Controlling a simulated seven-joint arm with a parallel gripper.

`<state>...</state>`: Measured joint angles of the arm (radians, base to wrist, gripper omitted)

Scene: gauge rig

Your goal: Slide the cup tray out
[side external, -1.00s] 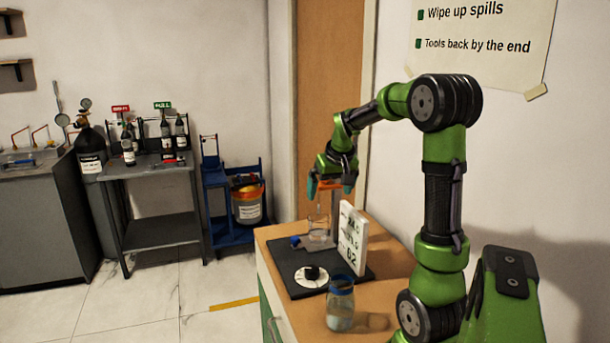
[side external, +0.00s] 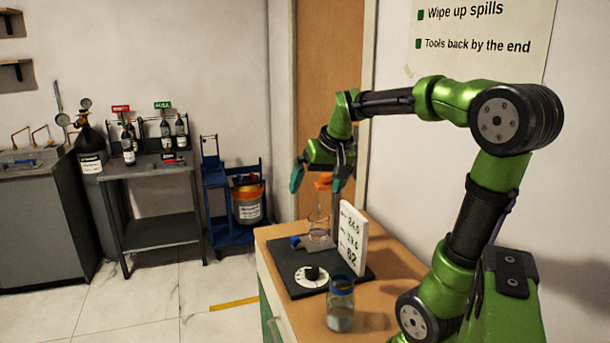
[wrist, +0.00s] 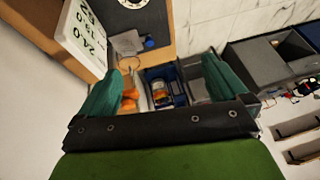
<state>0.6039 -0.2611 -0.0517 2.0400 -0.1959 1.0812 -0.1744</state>
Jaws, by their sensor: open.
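The cup tray is a small grey plate (side external: 316,245) with a blue knob (side external: 296,242) at its left side, low on the black rig base. In the wrist view the grey plate (wrist: 127,42) and blue knob (wrist: 150,43) lie beyond my fingers. The wrist view shows the fingers (wrist: 162,68) spread, apart from the tray and knob.
A white display board (side external: 352,240) stands right of the cup. A white dial with a black knob (side external: 312,276) lies in front on the base. A blue-lidded jar (side external: 340,305) stands near the front of the wooden bench (side external: 385,300). Open floor lies left of the bench.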

